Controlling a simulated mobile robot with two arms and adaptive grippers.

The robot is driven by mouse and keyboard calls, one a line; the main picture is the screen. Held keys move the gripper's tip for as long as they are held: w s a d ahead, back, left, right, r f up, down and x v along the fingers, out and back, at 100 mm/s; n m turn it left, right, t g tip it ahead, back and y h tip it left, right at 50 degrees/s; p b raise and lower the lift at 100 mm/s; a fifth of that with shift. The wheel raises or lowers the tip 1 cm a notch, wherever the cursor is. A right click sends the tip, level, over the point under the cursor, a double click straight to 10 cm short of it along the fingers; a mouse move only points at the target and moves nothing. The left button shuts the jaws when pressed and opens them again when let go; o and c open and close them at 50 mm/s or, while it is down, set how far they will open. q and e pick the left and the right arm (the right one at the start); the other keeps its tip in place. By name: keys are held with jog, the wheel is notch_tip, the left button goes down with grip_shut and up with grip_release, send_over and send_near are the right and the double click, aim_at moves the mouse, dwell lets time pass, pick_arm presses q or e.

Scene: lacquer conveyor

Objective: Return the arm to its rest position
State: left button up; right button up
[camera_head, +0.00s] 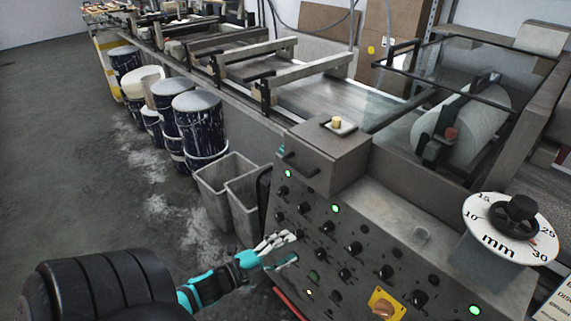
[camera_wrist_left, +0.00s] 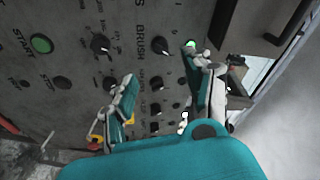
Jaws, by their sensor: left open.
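My left gripper (camera_head: 280,252) reaches in from the lower left in the head view, in front of the left side of the control panel (camera_head: 368,222). In the left wrist view the left gripper (camera_wrist_left: 165,92) is open, with its two teal-and-grey fingers spread apart and nothing between them. The panel with its black knobs lies behind the fingers; a label reading BRUSH shows between them. I cannot tell whether a fingertip touches the panel. My right gripper is not in view.
A round mm dial (camera_head: 510,228) stands at the panel's right. Grey bins (camera_head: 222,190) and dark paint-streaked drums (camera_head: 198,122) stand left of the conveyor (camera_head: 335,100). A yellow-backed knob (camera_head: 385,304) is low on the panel. The floor (camera_head: 60,170) at the left is clear.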

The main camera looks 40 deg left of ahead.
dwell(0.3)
pick_arm(q)
jog(key=s+f+n+g+y, duration=0.2)
jog(key=s+f+n+g, duration=0.3)
jog(key=f, duration=1)
jog(key=s+f+n+g+y, duration=0.2)
jog(key=s+f+n, duration=0.3)
jog(key=f, duration=1)
jog(key=s+d+f+n+g, duration=0.2)
jog(key=s+d+f+g, duration=0.2)
jog(key=s, duration=0.7)
jog(key=s+d+f+n+g, duration=0.1)
jog(key=s+d+f+g, duration=0.3)
jog(key=s+d+f, duration=0.3)
jog(key=s+f, duration=0.3)
jog(key=s, duration=0.1)
jog(key=shift+s+d+f+n+g, duration=0.3)
jog(key=shift+d+n+g, duration=0.1)
